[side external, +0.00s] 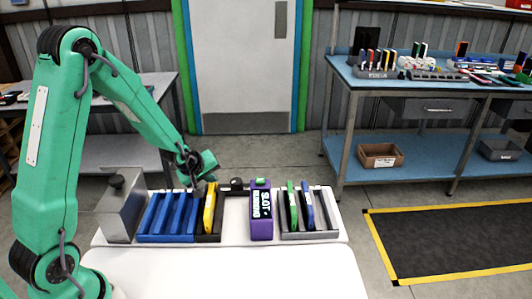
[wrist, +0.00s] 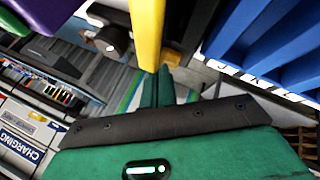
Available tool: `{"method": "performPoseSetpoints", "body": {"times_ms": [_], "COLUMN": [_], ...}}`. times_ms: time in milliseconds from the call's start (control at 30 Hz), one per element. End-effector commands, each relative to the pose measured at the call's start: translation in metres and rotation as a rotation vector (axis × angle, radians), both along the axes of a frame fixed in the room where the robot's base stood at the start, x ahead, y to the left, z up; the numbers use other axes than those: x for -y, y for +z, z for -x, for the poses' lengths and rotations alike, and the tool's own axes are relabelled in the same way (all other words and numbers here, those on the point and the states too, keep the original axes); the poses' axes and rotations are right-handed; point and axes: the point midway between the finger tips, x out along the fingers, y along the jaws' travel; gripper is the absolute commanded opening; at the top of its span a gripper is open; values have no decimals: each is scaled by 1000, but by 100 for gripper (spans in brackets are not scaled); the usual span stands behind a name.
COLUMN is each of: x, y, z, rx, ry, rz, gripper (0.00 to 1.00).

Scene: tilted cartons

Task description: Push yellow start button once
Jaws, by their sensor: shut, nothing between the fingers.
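No yellow start button can be made out for certain. In the wrist view a small dull-yellow piece (wrist: 172,57) shows just beyond the fingertips; I cannot tell whether it is the button. A yellow carton (side external: 210,208) stands tilted in a dark slot of the rack in the side view, and its yellow edge (wrist: 147,30) hangs large in the wrist view. My gripper (side external: 195,176) is above the rack, close over the blue slots and the yellow carton. In the wrist view its green fingers (wrist: 157,84) are together, with nothing between them.
A blue slotted rack (side external: 167,215) is left of the yellow carton, beside a grey metal box (side external: 121,207). A purple slot-reading box (side external: 261,212) and a grey rack (side external: 310,236) with green and blue cartons stand right. The white table front (side external: 230,275) is clear.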

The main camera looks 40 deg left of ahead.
Motion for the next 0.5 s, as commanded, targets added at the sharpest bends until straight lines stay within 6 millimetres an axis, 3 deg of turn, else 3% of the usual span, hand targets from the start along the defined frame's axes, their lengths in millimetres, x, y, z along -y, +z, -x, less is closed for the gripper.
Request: {"method": "performPoseSetpoints", "body": {"times_ms": [500], "x": [0], "y": [11], "z": [0], "rx": [1], "ry": [0], "rz": [0], "gripper": [0]}}
